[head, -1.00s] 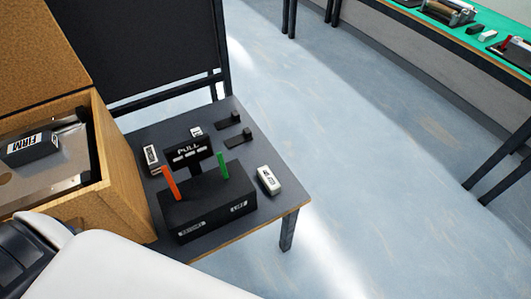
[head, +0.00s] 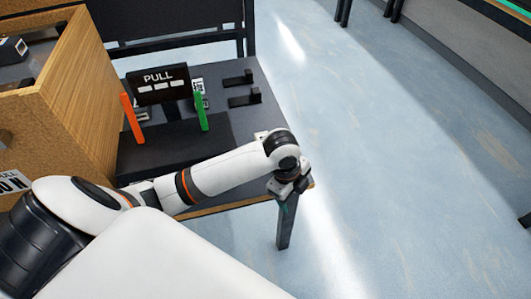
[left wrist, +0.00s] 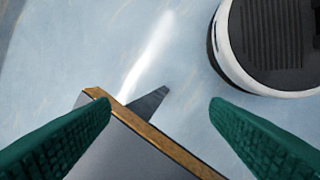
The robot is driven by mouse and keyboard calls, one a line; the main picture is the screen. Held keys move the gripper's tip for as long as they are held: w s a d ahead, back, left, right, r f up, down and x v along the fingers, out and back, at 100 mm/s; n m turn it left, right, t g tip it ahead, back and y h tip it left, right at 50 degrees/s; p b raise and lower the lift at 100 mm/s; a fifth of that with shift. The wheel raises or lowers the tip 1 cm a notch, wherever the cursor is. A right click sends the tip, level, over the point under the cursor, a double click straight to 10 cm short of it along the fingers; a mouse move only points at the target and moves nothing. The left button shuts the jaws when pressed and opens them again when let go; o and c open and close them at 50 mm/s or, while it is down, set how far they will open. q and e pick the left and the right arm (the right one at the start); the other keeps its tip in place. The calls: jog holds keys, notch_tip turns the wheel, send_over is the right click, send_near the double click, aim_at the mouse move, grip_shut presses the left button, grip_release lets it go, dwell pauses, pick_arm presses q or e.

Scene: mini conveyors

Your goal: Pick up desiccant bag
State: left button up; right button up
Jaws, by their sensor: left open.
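My left gripper (head: 289,192) hangs at the front right corner of the dark table. In the left wrist view its green fingers (left wrist: 160,104) are wide apart with nothing between them but floor and the table corner. No bag is readable as the desiccant bag. Small white labelled packets (head: 198,88) lie behind the black PULL sign, partly hidden. A sliver of a white item (head: 261,135) shows just behind my left wrist, mostly covered by it. My right gripper is not in view.
The dark table (head: 238,124) carries a black box with an orange lever (head: 132,118) and a green lever (head: 201,108), and two black brackets (head: 243,98). A tall wooden box (head: 75,100) stands at left.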

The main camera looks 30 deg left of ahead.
aim_at(266, 133)
pick_arm(q)
jog(key=w+a+r+m, duration=0.1)
jog(key=w+a, duration=0.1)
jog(key=w+a+r+m+y, duration=0.1)
jog(key=w+a+r+m, duration=0.1)
jog(key=a, duration=0.1)
jog(key=w+a+r+m, duration=0.1)
jog(key=w+a+r, duration=0.1)
jog(key=a, duration=0.1)
jog(key=shift+w+r+g, duration=0.15)
jog(key=shift+w+g, duration=0.15)
jog(key=shift+g, duration=0.1)
jog(key=w+a+r+m, duration=0.3)
jog(key=a+r, duration=0.3)
jog(key=a, duration=0.1)
jog(key=shift+g+y, duration=0.4)
notch_tip(266, 133, down, 6)
jog(key=shift+f+b, duration=0.1)
jog(key=shift+b, duration=0.75)
jog(key=shift+a+f+b, duration=0.1)
jog(key=shift+f+b, duration=0.65)
jog(key=shift+f, duration=2.1)
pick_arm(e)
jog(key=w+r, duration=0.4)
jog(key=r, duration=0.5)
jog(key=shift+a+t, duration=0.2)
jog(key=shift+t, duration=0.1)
pick_arm(q)
jog(key=c, duration=1.1)
